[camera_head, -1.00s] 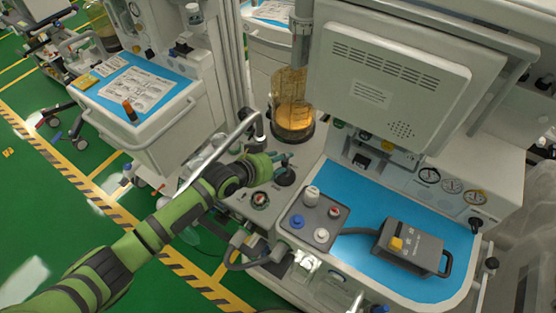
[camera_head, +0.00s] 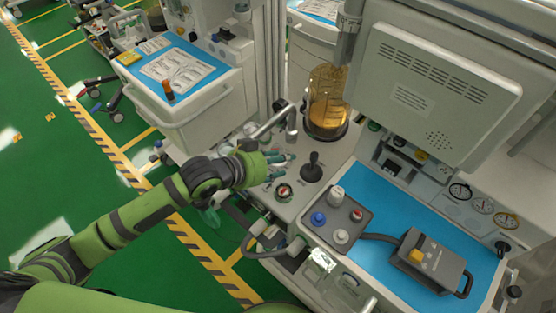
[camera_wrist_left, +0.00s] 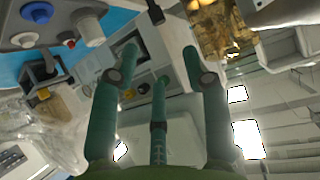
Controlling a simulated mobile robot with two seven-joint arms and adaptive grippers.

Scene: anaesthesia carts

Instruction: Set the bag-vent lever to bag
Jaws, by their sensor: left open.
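The bag-vent lever (camera_head: 313,168) is a black stick with a rounded knob on a dark round base, on the cart's grey panel just in front of the amber canister. It looks roughly upright in the head view. In the left wrist view a black stick (camera_wrist_left: 155,12), likely this lever, shows at the top edge beyond the fingertips. My left gripper (camera_head: 284,161) has teal fingers, is open and empty, and points at the lever from its left with a small gap. The lever's position markings are too small to read. My right gripper is not in view.
A red-marked dial (camera_head: 284,191) sits just below the left fingers. The amber canister (camera_head: 327,100) and a slanted metal tube (camera_head: 272,122) stand close behind. A grey block with knobs (camera_head: 338,215) and a yellow-switched box (camera_head: 430,262) lie to the right on the blue surface (camera_head: 375,205).

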